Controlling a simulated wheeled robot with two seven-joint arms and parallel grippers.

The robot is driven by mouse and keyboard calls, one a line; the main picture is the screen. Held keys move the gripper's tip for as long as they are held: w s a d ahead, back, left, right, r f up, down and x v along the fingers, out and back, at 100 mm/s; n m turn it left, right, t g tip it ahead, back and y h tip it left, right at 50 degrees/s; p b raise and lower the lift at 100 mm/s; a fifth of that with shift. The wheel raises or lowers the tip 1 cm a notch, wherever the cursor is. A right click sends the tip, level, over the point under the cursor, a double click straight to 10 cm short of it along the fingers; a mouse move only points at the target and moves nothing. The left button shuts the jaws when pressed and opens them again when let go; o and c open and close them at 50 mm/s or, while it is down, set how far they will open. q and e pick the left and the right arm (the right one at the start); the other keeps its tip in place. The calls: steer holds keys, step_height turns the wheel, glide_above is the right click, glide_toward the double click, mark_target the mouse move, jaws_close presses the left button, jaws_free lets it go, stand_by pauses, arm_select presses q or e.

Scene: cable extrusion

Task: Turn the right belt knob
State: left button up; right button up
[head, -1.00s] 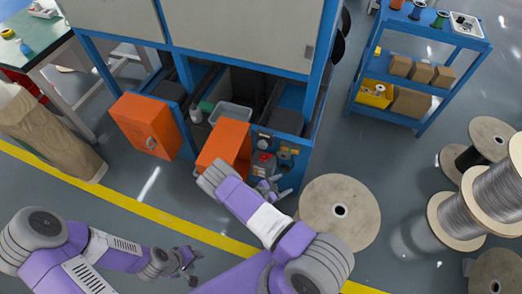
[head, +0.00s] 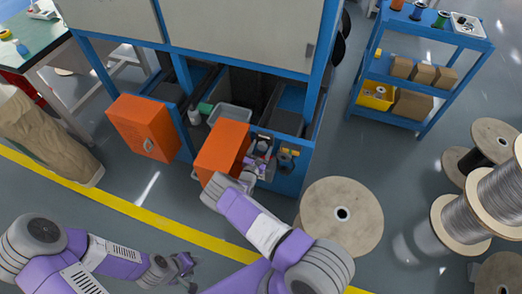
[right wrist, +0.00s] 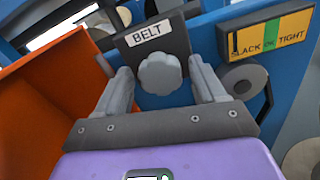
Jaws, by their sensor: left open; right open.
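The grey lobed belt knob (right wrist: 160,74) sits under a black plate labelled BELT (right wrist: 148,35) in the right wrist view. My right gripper (right wrist: 162,85) is open, with one finger on each side of the knob and a visible gap to each. In the head view my right gripper (head: 262,168) is at the blue machine's lower front, beside the open orange door, and hides the knob. My left gripper (head: 184,263) is open and empty over the floor.
The open orange door (head: 222,150) stands close to the left of my right gripper. Another orange door (head: 145,128) is further left. A wooden spool (head: 341,218) lies right of my right arm. A roller (right wrist: 244,79) is under the gauge.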

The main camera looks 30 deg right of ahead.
steer(key=c, duration=1.1)
steer(key=shift+o, duration=0.2)
steer(key=shift+m, duration=0.4)
steer(key=shift+m+p, duration=0.8)
steer(key=shift+m, duration=1.7)
steer(key=o, duration=1.1)
steer(key=shift+c, duration=0.2)
